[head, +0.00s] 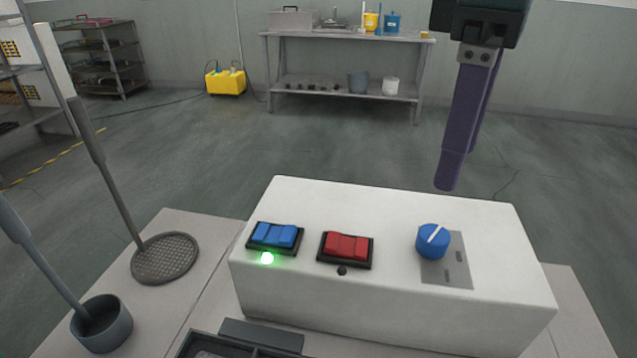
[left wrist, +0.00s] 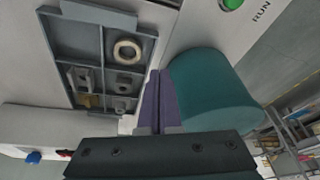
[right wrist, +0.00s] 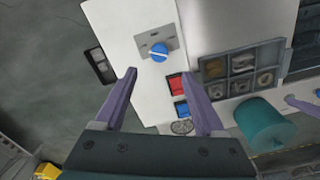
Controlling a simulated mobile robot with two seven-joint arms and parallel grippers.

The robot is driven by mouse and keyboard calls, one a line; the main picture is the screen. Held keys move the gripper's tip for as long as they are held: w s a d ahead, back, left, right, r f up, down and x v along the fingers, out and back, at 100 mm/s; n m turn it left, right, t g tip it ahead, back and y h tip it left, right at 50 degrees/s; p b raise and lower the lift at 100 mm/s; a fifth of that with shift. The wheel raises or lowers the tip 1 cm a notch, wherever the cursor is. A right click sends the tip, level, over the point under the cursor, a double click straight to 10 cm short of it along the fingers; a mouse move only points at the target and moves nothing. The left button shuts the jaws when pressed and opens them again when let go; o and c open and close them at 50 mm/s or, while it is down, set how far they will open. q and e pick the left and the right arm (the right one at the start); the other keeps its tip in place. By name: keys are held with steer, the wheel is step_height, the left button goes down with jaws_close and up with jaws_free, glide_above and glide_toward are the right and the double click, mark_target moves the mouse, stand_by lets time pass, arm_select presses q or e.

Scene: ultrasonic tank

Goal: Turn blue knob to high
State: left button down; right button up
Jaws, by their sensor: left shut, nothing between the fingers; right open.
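The blue knob (head: 432,241) is on top of the white control box (head: 390,306), at its right end, on a grey plate. Its white pointer line slants up to the right in the head view. It also shows in the right wrist view (right wrist: 158,52). My right gripper (head: 450,178) is above and behind the knob, pointing down, apart from it. In the right wrist view its fingers (right wrist: 166,100) are spread and empty. My left gripper (left wrist: 159,88) shows only in its wrist view, with its fingers together and nothing between them, beside a teal cylinder (left wrist: 212,92).
A blue switch (head: 275,236) with a lit green lamp and a red switch (head: 346,248) sit left of the knob. A compartmented tray (right wrist: 240,72) of metal parts is beside the box. A ladle (head: 103,325) and a mesh strainer (head: 165,258) stand at left.

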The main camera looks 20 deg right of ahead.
mark_target(435, 234)
step_height(435, 234, down, 10)
steer(key=shift+d+r+b, duration=0.1)
steer(key=shift+b, duration=0.2)
jaws_close()
stand_by(0.7)
